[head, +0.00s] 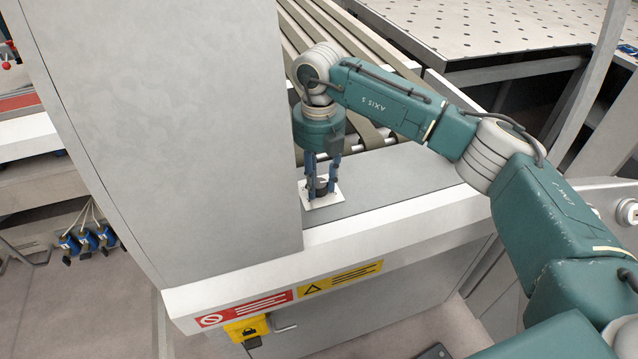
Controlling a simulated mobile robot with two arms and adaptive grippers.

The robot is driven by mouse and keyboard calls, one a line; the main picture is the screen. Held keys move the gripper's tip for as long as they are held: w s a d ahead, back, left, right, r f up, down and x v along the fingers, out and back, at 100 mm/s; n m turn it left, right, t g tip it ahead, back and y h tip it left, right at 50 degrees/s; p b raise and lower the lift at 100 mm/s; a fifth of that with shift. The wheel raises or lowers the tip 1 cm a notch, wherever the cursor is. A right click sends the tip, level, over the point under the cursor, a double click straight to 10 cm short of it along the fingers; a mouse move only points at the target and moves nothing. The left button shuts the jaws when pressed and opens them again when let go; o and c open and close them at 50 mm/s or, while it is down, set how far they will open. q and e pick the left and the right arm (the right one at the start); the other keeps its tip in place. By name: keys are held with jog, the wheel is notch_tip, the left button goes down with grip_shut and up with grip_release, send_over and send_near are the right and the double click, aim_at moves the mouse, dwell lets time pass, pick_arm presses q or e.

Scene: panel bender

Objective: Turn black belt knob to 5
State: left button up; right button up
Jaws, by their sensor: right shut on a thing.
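The black belt knob (321,185) stands on a small white square plate (328,200) on the grey machine top. My right gripper (321,187) points straight down over it, and its blue fingers are shut on the knob from both sides. The fingers hide much of the knob, and I cannot read its setting or any marks on the plate. My left gripper is not in view.
A tall grey cabinet (160,120) stands close to the left of my right gripper. Belt slats (380,50) run behind it. Red and yellow warning labels (340,279) are on the front edge. A perforated table (480,25) is at the back right.

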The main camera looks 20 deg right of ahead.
aim_at(320, 181)
jog(key=shift+w+d+r+m+b, duration=0.1)
jog(key=shift+m+b, duration=0.1)
jog(key=shift+m, duration=0.55)
jog(key=shift+w+a+r+m+b, duration=0.1)
jog(key=shift+m+b, duration=0.05)
jog(key=shift+m, duration=0.65)
jog(key=shift+w+d+r+m+b, duration=0.1)
jog(key=shift+m+b, duration=0.1)
jog(key=shift+m, duration=0.55)
jog(key=o, duration=0.9)
jog(key=shift+o, duration=1.3)
jog(key=shift+s+f, duration=0.1)
jog(key=shift+f, duration=0.05)
notch_tip(320, 181, up, 12)
